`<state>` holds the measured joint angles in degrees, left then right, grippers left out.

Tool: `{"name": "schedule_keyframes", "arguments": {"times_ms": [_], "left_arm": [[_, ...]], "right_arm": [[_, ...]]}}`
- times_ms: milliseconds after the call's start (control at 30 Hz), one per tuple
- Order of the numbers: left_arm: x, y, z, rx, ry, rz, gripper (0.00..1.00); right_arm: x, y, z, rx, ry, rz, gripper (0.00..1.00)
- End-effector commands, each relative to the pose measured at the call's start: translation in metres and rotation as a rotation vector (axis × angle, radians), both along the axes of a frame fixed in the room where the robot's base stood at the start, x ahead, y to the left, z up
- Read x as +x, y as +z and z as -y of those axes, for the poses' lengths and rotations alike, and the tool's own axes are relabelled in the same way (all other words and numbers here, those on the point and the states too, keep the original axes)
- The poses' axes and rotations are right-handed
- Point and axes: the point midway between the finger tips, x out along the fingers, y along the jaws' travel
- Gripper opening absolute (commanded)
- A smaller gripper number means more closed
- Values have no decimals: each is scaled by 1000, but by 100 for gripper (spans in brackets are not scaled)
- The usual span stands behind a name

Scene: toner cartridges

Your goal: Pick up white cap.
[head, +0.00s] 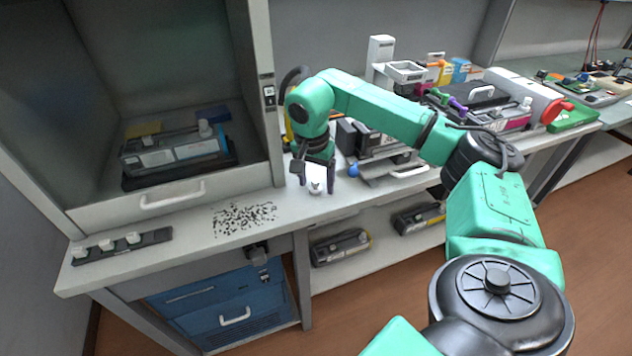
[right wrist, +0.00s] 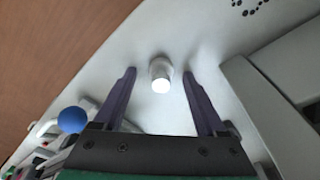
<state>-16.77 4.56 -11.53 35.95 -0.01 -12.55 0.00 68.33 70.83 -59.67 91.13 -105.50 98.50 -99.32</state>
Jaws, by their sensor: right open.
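A small white cap (head: 315,187) stands on the light worktop, right below my right gripper (head: 315,176) in the head view. In the right wrist view the white cap (right wrist: 161,74) sits between the two dark fingertips of my right gripper (right wrist: 159,73), with a gap on each side. The right gripper is open and empty, pointing down. I cannot tell its exact height over the cap. My left gripper is not in view.
Black specks (head: 243,218) lie spilled on the worktop. A black strip (head: 122,246) with white caps is at the left. A hooded cabinet (head: 160,194) holds a cartridge (head: 172,150). A blue knob (right wrist: 72,120) and cartridges crowd the right side.

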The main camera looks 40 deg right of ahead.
Motion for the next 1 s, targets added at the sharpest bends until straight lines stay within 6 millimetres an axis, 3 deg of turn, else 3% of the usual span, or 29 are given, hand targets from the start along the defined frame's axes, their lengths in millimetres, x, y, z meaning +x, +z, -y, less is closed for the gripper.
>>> {"name": "schedule_keyframes", "arguments": {"times_ms": [100, 300, 733, 1000], "left_arm": [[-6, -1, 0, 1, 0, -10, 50], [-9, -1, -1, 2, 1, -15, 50], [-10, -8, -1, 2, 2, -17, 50], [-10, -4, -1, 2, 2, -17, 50]], "right_arm": [[0, 0, 0, 0, 0, 0, 74], [0, 0, 0, 0, 0, 0, 0], [-3, 8, 2, 0, -1, 2, 0], [-2, 67, 1, 3, 1, 5, 0]]}}
